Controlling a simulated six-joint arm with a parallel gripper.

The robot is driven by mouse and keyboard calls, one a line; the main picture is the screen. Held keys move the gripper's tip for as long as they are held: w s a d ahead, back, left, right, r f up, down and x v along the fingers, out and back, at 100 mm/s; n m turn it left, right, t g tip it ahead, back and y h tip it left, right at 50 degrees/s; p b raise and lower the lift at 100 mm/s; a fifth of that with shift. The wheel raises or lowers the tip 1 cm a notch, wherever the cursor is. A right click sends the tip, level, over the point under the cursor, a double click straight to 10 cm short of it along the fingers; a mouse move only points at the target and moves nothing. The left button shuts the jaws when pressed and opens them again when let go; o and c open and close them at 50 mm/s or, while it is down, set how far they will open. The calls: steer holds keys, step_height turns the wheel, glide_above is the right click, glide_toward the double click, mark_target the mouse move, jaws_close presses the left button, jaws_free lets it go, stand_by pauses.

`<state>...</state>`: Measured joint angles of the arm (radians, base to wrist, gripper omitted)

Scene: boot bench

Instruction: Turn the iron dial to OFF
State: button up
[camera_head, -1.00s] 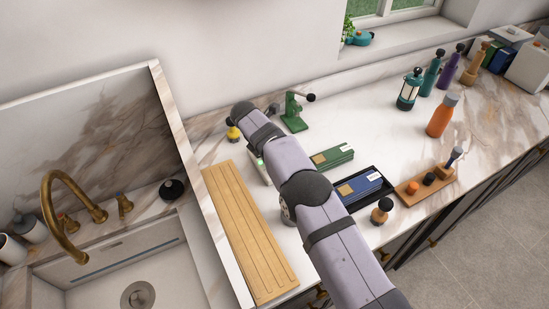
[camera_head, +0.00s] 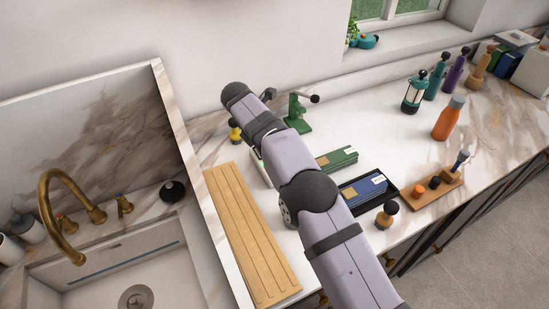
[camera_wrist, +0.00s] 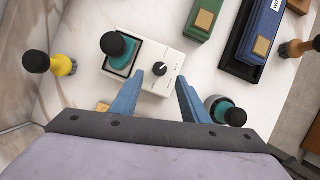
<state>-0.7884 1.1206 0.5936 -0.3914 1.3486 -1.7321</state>
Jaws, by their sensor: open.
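The white iron unit (camera_wrist: 150,58) lies below my gripper in the wrist view. Its small dark round dial (camera_wrist: 160,68) has a pale pointer mark; the markings around it are too small to read. A black-topped teal piece (camera_wrist: 118,46) sits in the tray at the unit's left. My gripper (camera_wrist: 159,76) is open and empty, with its blue fingers on either side of the dial in the picture. I cannot tell the height between fingertips and dial. In the head view my arm hides the dial and the gripper; only a sliver of the unit shows.
A yellow black-topped piece (camera_wrist: 64,65) stands left of the unit. A teal black-topped piece (camera_wrist: 226,112) is close by the right finger. A green box (camera_wrist: 200,20) and a blue box (camera_wrist: 262,30) in a black tray lie right. A green stand (camera_head: 298,115) is behind.

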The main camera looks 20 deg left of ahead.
steer(key=shift+s+a+r, duration=0.1)
steer(key=shift+s+r, duration=0.1)
steer(key=shift+r, duration=0.3)
steer(key=shift+w, duration=0.1)
steer(key=w+d+r+m+b, duration=0.2)
steer(key=d+r, duration=0.6)
steer(key=s+a+f+m+y, duration=0.1)
steer(key=f+m, duration=0.3)
steer(key=m, duration=0.7)
steer(key=s+a+f+m+y, duration=0.1)
steer(key=a+f+m+y, duration=0.2)
steer(key=m, duration=0.8)
steer(key=shift+a+f+b, duration=0.2)
steer(key=shift+f+b, duration=0.1)
steer(key=shift+f, duration=0.2)
